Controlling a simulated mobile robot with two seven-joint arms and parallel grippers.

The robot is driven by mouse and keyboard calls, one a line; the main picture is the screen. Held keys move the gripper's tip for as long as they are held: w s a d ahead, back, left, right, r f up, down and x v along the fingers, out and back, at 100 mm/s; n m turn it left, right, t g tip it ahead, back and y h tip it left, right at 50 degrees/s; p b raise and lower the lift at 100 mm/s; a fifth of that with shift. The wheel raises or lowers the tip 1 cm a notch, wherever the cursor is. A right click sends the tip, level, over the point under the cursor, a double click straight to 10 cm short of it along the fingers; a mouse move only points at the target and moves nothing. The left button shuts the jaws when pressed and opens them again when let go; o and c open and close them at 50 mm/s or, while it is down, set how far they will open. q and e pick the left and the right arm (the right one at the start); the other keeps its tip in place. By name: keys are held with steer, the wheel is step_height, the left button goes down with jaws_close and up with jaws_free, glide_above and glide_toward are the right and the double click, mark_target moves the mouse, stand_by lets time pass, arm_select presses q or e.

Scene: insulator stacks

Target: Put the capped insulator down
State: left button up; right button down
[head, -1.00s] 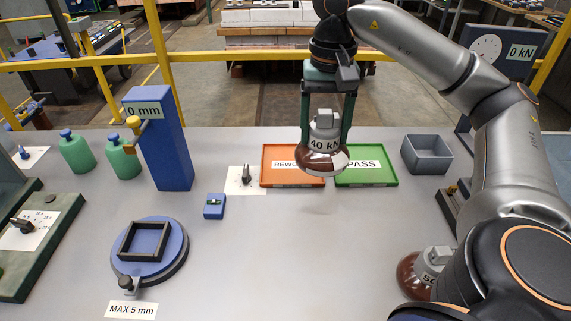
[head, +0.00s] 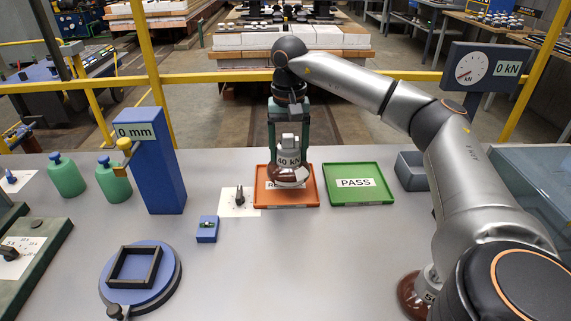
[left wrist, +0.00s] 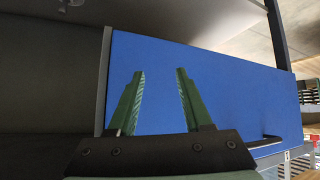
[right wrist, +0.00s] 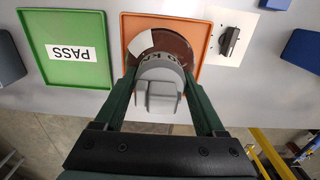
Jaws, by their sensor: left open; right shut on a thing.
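The capped insulator (head: 289,158) has a grey cap marked 40 kN and a brown glazed skirt with a white patch. My right gripper (head: 289,140) is shut on its cap and holds it upright at the orange REWORK tray (head: 304,200). In the right wrist view the insulator (right wrist: 160,72) covers much of the tray (right wrist: 199,30). I cannot tell whether it touches the tray floor. The green PASS tray (head: 360,196) is empty, to the right. My left gripper (left wrist: 160,95) is open and empty, seen only in the left wrist view before a blue panel.
A second brown insulator (head: 411,295) is partly hidden behind my right arm. A grey bin (head: 410,170) stands right of the trays. A blue gauge post (head: 152,165), a small blue block (head: 207,229) and a round blue turntable (head: 165,290) stand left.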

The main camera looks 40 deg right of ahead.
mark_target(286, 163)
steer(key=shift+w+d+f, duration=0.15)
steer(key=shift+w+f, duration=0.65)
step_height(286, 163, down, 2)
steer(key=shift+s+f+b, duration=0.1)
steer(key=shift+f+b, duration=0.1)
steer(key=shift+b, duration=0.15)
steer(key=shift+f, duration=0.25)
jaws_free()
steer(key=shift+f, duration=0.2)
